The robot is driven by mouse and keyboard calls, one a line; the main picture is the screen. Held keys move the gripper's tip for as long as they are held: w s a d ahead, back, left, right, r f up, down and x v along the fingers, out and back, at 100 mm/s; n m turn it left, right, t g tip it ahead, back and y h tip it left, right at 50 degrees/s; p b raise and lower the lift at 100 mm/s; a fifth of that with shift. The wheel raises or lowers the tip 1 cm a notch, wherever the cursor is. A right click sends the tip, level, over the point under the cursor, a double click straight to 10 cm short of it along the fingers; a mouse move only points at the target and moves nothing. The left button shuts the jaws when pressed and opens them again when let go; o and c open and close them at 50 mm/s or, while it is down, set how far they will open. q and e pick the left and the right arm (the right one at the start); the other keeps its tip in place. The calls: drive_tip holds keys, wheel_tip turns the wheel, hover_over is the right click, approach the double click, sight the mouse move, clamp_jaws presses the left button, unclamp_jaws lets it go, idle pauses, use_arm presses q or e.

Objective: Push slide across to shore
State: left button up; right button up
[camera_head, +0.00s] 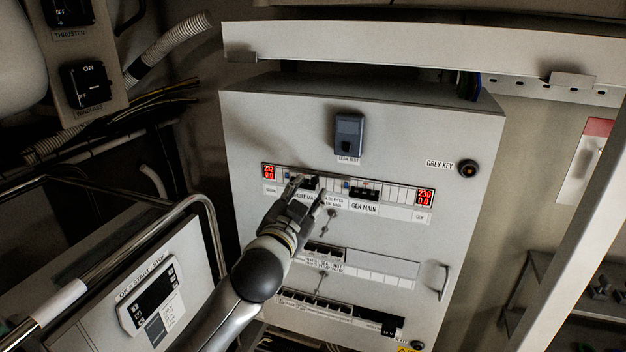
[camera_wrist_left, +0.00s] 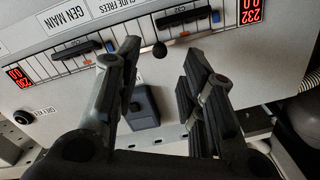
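A breaker row on the grey cabinet (camera_head: 400,140) holds the shore main breaker (camera_wrist_left: 183,15) and the gen main breaker (camera_head: 364,194), which also shows in the wrist view (camera_wrist_left: 82,53). A label reading "slide frees" (camera_wrist_left: 132,6) sits between them. A round black knob (camera_wrist_left: 159,49), apparently the slide's, stands just below that label in the wrist view, which is turned upside down. My left gripper (camera_head: 307,190) is at the shore side of the row. Its two fingers (camera_wrist_left: 162,62) are apart, with the knob seen between them; contact cannot be told. In the head view the hand hides part of the row.
A dark box (camera_head: 348,133) juts out above the row. Red displays (camera_head: 268,172) (camera_head: 425,196) stand at the row's ends. A grey key switch (camera_head: 467,168) is at upper right, and a metal rail (camera_head: 213,225) stands at left.

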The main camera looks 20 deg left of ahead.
sight(315, 183)
use_arm(q)
drive_tip(key=shift+w+p, duration=0.7)
drive_tip(key=shift+w, duration=2.2)
drive_tip(key=shift+c, duration=0.4)
clamp_jaws()
drive_tip(key=shift+d, duration=0.1)
